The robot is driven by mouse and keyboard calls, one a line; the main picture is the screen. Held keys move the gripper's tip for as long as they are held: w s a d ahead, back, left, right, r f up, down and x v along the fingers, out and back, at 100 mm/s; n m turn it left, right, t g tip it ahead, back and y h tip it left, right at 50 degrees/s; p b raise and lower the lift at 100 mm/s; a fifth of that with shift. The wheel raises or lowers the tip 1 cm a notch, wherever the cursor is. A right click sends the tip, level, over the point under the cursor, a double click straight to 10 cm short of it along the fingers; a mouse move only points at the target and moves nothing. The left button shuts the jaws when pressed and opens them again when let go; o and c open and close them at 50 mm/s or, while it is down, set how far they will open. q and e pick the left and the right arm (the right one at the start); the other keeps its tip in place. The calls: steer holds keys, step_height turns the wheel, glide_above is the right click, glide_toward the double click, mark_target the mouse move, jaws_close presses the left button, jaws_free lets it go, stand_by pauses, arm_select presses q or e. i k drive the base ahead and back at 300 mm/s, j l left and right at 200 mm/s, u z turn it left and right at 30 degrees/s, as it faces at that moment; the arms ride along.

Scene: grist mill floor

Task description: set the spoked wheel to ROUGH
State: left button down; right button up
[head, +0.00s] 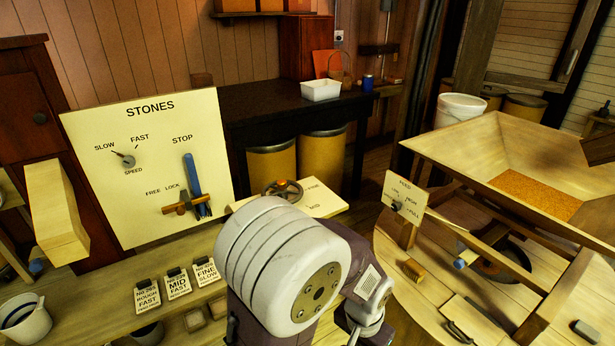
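The small dark spoked wheel (284,190) is mounted on a pale plate (325,203) in the middle of the head view, just right of the STONES board (150,165). FINE and MID can be read on the plate to the right of the wheel. The ROUGH mark is not visible; my arm covers the plate's lower part and the wheel's near side. I cannot tell which mark the wheel is set to. A large arm link of mine fills the bottom centre. Neither gripper shows.
The STONES board carries a SLOW/FAST knob (124,159), a blue lever (196,187) and a wooden lock handle (184,205). Cards (177,282) stand on the bench below. A FEED plate (405,197) and a wooden hopper (480,150) stand at right.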

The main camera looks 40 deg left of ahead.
mark_target(283, 184)
steer(key=u, duration=1.8)
